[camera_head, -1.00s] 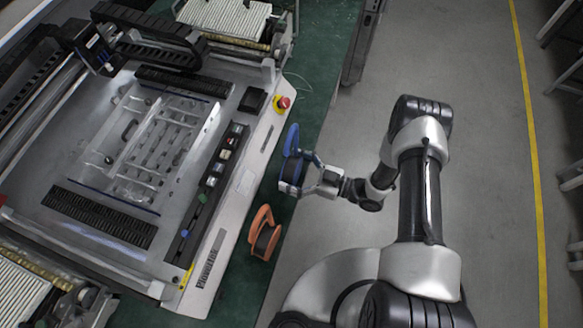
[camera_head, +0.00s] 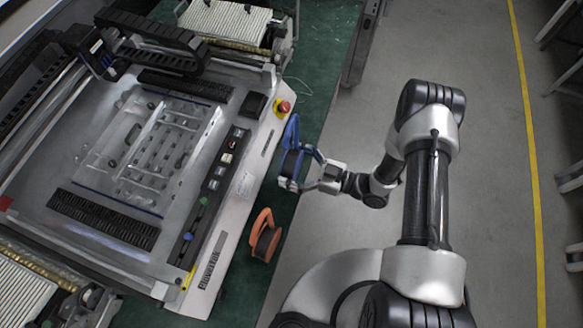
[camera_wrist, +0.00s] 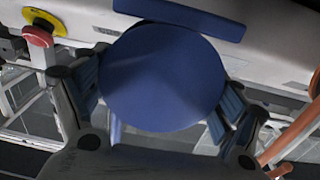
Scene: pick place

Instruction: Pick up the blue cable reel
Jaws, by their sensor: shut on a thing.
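The blue cable reel (camera_head: 291,133) is in my gripper (camera_head: 301,170) at the right side of the large machine in the head view. Its blue handle part points up in the picture and its dark drum sits between the fingers. In the wrist view the reel's round blue face (camera_wrist: 162,78) fills the middle, with a finger (camera_wrist: 78,92) on each side of it. My gripper is shut on the reel. Whether the reel touches the green table below cannot be told.
An orange cable reel (camera_head: 260,221) stands on the green table (camera_head: 232,300) nearer to me. The machine (camera_head: 228,250) fills the left, with a red stop button (camera_head: 283,107) on its edge. The grey floor on the right is clear.

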